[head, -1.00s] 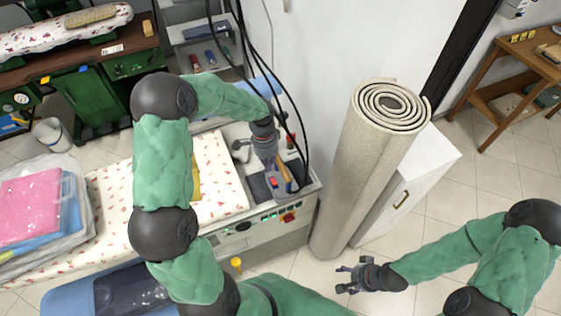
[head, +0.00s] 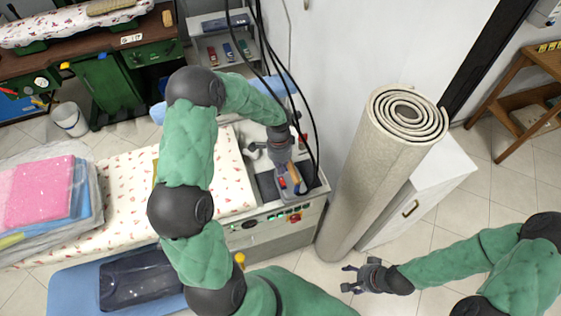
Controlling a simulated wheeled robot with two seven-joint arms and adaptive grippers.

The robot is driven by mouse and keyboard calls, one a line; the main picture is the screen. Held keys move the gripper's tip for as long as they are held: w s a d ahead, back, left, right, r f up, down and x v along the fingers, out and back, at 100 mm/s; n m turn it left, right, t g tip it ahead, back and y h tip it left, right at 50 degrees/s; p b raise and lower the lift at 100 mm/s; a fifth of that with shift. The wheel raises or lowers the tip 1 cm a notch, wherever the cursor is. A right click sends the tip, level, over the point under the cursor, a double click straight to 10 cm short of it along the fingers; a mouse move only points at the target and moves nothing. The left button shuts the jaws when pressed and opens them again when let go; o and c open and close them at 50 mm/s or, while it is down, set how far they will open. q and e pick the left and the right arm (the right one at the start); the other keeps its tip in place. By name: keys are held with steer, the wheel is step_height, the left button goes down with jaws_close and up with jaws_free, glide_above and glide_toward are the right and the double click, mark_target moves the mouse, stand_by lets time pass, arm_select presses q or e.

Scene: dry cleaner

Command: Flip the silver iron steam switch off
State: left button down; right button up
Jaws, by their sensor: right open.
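I cannot clearly make out the silver iron. A small dark grey object (head: 254,150) beside my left gripper could be part of it, but it is too small to tell. No steam switch can be picked out on it. My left gripper (head: 287,176) points down over the right end of the ironing table, close above a grey tray (head: 268,188) with small red and orange items. Its fingers are small and overlap these items, so their opening and any contact are unclear. My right gripper (head: 353,281) is open and empty above the tiled floor, low in the view.
The padded floral table (head: 120,190) has a front panel with lit buttons and a red switch (head: 296,217). Black cables (head: 291,85) hang beside my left gripper. A rolled carpet (head: 372,165) stands to the right, before a white cabinet (head: 425,190). Bagged pink cloth (head: 38,192) lies left.

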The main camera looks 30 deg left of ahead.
mark_target(282, 185)
arm_select(q)
steer(key=f, duration=0.8)
steer(key=shift+s+d, duration=0.3)
steer(key=shift+d, duration=0.05)
steer(key=shift+s+d+f+b, duration=0.1)
steer(key=shift+f+b, duration=0.3)
steer(key=shift+b, duration=0.2)
steer(key=shift+r, duration=0.25)
steer(key=shift+w+a+r+p, duration=0.2)
steer(key=shift+w+a+p, duration=0.15)
steer(key=shift+w+a, duration=0.2)
steer(key=shift+r, duration=0.1)
